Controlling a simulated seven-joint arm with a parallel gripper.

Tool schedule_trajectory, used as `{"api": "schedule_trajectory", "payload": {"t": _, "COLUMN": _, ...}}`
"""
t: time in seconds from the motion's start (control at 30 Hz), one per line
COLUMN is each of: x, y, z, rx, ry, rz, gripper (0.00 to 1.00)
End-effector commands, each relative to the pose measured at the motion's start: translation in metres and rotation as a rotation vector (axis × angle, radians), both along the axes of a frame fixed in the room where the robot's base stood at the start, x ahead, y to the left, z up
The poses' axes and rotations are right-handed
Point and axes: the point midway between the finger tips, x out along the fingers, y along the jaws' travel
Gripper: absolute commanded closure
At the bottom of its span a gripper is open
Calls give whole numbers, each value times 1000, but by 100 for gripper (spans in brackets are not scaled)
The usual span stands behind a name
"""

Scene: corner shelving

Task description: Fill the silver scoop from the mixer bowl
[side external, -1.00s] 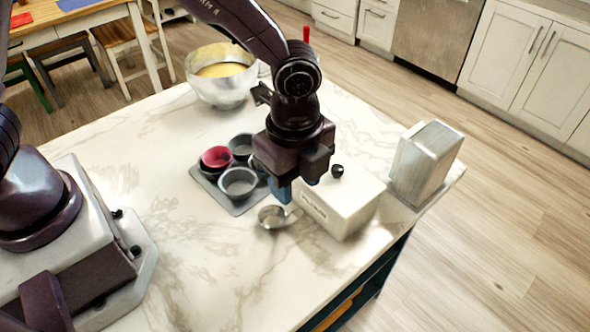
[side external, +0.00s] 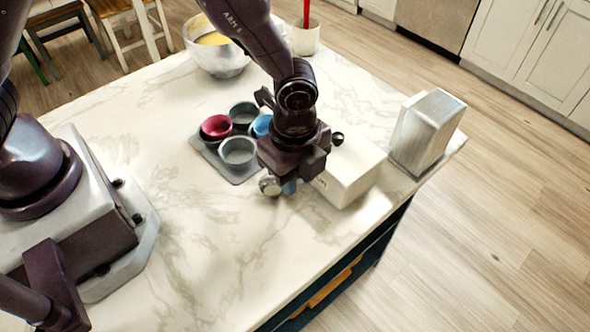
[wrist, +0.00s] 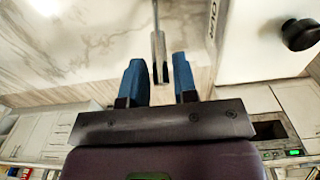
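The silver scoop (side external: 269,186) sits low at the counter beside my gripper, at its left in the side view. Its handle is hidden behind my gripper there. In the wrist view the thin metal handle (wrist: 159,45) runs down from the top edge, and its end lies between my two blue fingertips. My gripper (side external: 288,187) is low over the counter. In the wrist view my gripper (wrist: 160,80) is open, with a gap between the handle and each finger. The mixer bowl (side external: 221,62) is metal, holds yellow contents and stands at the back left.
A tray (side external: 226,172) with several cups, one red (side external: 215,127) and one blue (side external: 261,125), lies behind my gripper to the left. A white box (side external: 352,170) is close on the right, and a silver block (side external: 428,130) stands beyond. The front-left counter (side external: 200,240) is clear.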

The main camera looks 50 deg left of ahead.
Motion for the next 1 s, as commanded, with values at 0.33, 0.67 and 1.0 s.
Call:
{"api": "schedule_trajectory", "payload": {"t": 0.33, "x": 0, "y": 0, "z": 5, "rx": -1, "ry": -1, "rz": 0, "gripper": 100}}
{"api": "schedule_trajectory", "payload": {"t": 0.67, "x": 1, "y": 0, "z": 31, "rx": -1, "ry": -2, "rz": 1, "gripper": 100}}
{"api": "schedule_trajectory", "payload": {"t": 1.0, "x": 0, "y": 0, "z": 50, "rx": 0, "ry": -1, "rz": 0, "gripper": 100}}
